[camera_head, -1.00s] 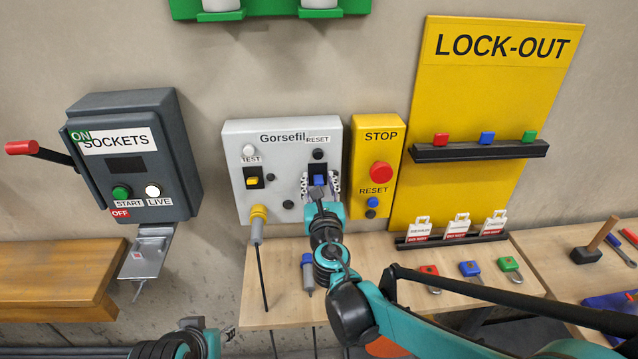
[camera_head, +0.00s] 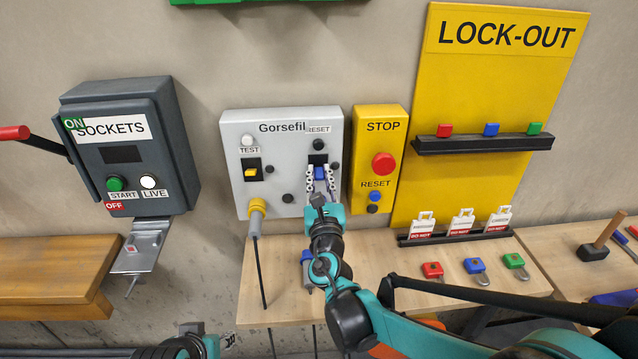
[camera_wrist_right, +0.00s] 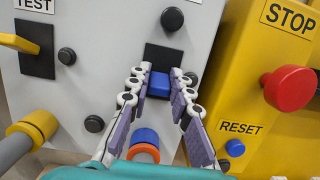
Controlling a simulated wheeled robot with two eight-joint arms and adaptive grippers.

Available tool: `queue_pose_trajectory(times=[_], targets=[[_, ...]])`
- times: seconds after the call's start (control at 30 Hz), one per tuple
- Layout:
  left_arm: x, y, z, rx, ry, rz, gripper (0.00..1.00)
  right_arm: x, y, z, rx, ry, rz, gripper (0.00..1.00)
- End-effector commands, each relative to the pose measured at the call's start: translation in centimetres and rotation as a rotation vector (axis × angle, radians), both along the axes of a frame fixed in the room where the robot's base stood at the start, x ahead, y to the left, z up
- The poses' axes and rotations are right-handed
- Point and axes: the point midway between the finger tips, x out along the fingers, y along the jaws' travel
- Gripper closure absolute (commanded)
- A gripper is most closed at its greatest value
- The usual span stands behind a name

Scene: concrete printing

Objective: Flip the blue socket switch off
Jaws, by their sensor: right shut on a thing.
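The blue socket switch (camera_head: 319,173) is a small blue rocker on a black plate, on the right side of the grey Gorsefil panel (camera_head: 285,140). In the right wrist view the blue rocker (camera_wrist_right: 158,85) sits at the lower part of its black plate, between my fingers.
A yellow STOP box (camera_head: 377,150) with a red button stands close right of the panel. A yellow switch (camera_head: 251,172) and a yellow plug (camera_head: 256,215) with its cable are on the panel's left. Padlocks (camera_head: 474,266) lie on the wooden table below.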

Motion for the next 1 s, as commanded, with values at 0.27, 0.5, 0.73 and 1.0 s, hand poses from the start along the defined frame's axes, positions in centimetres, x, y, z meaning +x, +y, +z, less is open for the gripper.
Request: queue_pose_trajectory(times=[0.27,0.5,0.73,1.0], targets=[[0.0,0.0,-3.4,0.000,0.000,0.000,0.60,0.1,-0.1,-1.0,-0.001,-0.145,-0.001,1.00],[0.0,0.0,-3.6,0.000,0.000,0.000,0.60,0.0,0.0,-0.6,0.001,-0.178,0.005,1.00],[0.0,0.0,-3.5,0.000,0.000,0.000,0.60,0.0,0.1,-0.6,0.001,-0.176,0.006,0.72],[0.0,0.0,-3.5,0.000,0.000,0.000,0.60,0.0,0.1,-0.6,0.000,-0.176,0.006,0.59]])
